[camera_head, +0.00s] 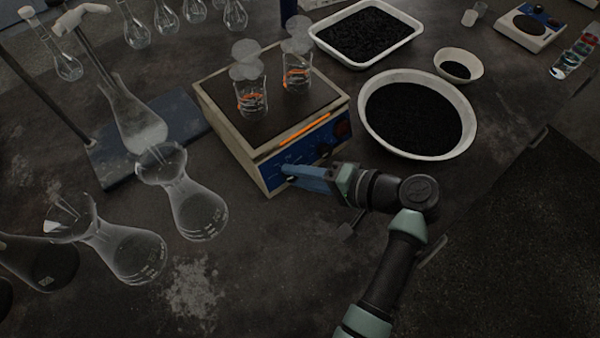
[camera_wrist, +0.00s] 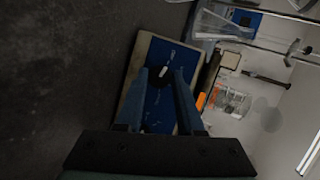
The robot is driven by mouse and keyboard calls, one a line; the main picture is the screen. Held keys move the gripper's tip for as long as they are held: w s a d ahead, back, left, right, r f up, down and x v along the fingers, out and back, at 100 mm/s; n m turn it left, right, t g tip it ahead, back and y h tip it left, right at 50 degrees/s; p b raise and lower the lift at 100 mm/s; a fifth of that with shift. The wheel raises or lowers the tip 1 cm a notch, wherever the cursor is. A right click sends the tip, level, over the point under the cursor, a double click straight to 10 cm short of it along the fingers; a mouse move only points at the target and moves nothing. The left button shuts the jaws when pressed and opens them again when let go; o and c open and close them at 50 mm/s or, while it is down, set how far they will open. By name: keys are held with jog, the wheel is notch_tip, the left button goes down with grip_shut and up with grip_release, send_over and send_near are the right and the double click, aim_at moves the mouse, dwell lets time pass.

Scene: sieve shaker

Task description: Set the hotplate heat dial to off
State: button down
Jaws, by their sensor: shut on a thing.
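The hotplate (camera_head: 225,135) stands in the middle of the bench in the head view, with a dark top, pale sides and a blue front panel (camera_head: 300,153). An orange strip (camera_head: 303,130) glows along its front edge. My gripper (camera_head: 288,170) reaches the left end of the panel from the right. In the wrist view, my gripper (camera_wrist: 161,75) has its two blue fingers on either side of a dark dial (camera_wrist: 164,71) with a white mark, shut on it. The panel lettering is too small to read. A dark reddish knob (camera_head: 341,129) shows at the panel's right end.
Two beakers (camera_head: 251,98) with orange marks stand on the hotplate. Glass flasks (camera_head: 196,208) and a stand base (camera_head: 115,165) are to the left. A large bowl of black grains (camera_head: 468,135) is close on the right. The bench in front is mostly clear.

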jog(key=c, duration=0.5)
grip_release()
jog(key=shift+p+v, duration=0.4)
jog(key=shift+v, duration=6.1)
jog(key=shift+a, duration=0.1)
